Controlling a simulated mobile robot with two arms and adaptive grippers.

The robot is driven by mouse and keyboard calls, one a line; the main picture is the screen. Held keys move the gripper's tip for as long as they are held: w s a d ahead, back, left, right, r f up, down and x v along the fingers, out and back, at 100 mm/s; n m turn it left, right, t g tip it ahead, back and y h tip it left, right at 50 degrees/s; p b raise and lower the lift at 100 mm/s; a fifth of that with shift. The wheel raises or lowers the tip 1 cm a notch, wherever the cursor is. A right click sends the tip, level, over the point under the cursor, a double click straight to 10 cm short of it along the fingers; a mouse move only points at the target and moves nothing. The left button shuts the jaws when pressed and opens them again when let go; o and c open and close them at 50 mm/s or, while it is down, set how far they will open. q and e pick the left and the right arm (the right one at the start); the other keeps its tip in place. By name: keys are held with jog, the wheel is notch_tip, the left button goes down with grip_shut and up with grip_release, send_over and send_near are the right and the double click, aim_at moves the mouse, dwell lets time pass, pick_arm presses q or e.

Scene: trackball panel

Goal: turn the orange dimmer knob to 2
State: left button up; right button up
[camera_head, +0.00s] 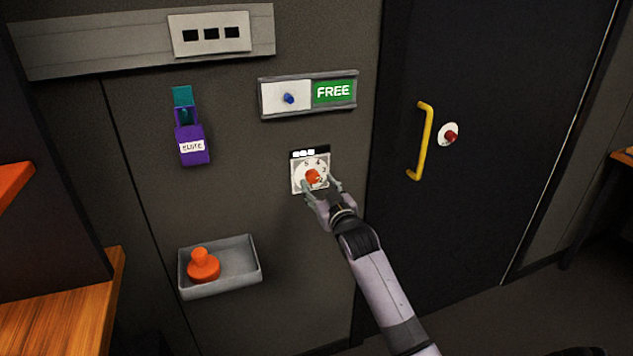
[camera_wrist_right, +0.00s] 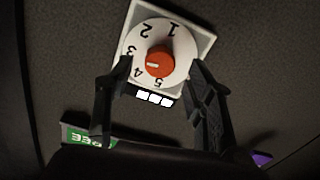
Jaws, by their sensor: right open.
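The orange dimmer knob (camera_head: 313,177) sits at the centre of a white numbered dial plate (camera_head: 298,185) on the dark wall. In the right wrist view the knob (camera_wrist_right: 161,58) shows upside down, with the digits 1 to 5 around it. Its pale mark points to the picture's left, about between 3 and 4, perhaps nearer 4. My right gripper (camera_head: 321,187) is open in front of the dial. In the wrist view its fingers (camera_wrist_right: 160,72) stand apart on either side of the knob, not closed on it. My left gripper is not in view.
Above the dial is a FREE sign panel (camera_head: 335,91) with a blue knob. A purple tag (camera_head: 192,155) hangs at left. Below, a grey tray (camera_head: 240,270) holds an orange stamp-like object (camera_head: 204,266). A door with a yellow handle (camera_head: 425,140) stands at right.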

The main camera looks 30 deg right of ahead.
aim_at(313, 177)
jog(key=shift+x, duration=1.2)
jog(key=c, duration=1.2)
jog(key=shift+o, duration=0.2)
